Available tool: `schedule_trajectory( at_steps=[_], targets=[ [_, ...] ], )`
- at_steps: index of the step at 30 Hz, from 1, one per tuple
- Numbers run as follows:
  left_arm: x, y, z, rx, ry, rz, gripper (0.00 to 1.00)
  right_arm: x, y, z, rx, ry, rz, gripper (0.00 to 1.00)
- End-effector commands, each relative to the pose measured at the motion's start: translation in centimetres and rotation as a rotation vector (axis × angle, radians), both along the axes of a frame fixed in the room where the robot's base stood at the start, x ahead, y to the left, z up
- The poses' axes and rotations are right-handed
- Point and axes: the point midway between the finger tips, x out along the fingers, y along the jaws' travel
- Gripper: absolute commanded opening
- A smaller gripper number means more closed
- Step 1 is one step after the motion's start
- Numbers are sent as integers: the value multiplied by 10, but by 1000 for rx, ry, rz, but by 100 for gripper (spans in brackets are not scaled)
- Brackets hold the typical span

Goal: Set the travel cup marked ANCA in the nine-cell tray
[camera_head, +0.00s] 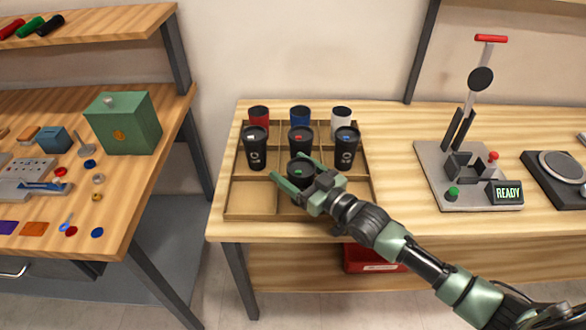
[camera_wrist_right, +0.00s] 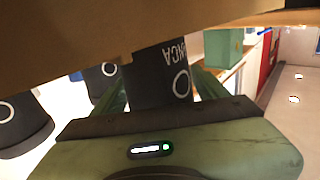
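The black travel cup (camera_head: 302,171) with a green mark on its lid stands upright in the front middle cell of the nine-cell tray (camera_head: 253,199). In the right wrist view the lettering ANCA and a white ring show on this cup (camera_wrist_right: 160,75). My right gripper (camera_head: 287,168) reaches in from the right, with one finger on each side of the cup. Whether the fingers press on it cannot be told. The cup's lower part is partly hidden by the gripper. My left gripper is not in view.
Black cups stand in the middle row: left (camera_head: 256,148), centre (camera_head: 300,140) and right (camera_head: 346,149). Red (camera_head: 259,116), blue (camera_head: 300,115) and white (camera_head: 341,117) cups fill the back row. The front left cell is empty. A marking machine (camera_head: 436,180) reading READY stands right.

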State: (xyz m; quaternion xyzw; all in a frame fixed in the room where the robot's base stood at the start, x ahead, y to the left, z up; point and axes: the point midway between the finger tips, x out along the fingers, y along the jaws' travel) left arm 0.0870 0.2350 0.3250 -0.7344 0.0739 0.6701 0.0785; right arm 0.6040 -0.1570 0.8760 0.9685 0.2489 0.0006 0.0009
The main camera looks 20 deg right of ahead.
Motion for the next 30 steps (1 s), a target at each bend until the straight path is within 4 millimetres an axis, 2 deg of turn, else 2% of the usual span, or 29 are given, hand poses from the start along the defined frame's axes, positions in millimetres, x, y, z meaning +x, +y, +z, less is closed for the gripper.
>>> schedule_trajectory(
  at_steps=[11, 13, 17, 24, 30],
  targets=[
    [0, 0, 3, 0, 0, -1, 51, 0, 0, 4, 0, 0, 0, 79],
    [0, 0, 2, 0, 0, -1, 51, -5, -3, 2, -1, 2, 0, 79],
    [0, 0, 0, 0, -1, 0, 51, -25, -14, 1, -1, 4, 0, 79],
    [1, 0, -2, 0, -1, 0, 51, -71, -39, 0, -3, 5, 0, 79],
    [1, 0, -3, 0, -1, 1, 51, -96, -53, 1, -1, 4, -1, 79]
  ],
)
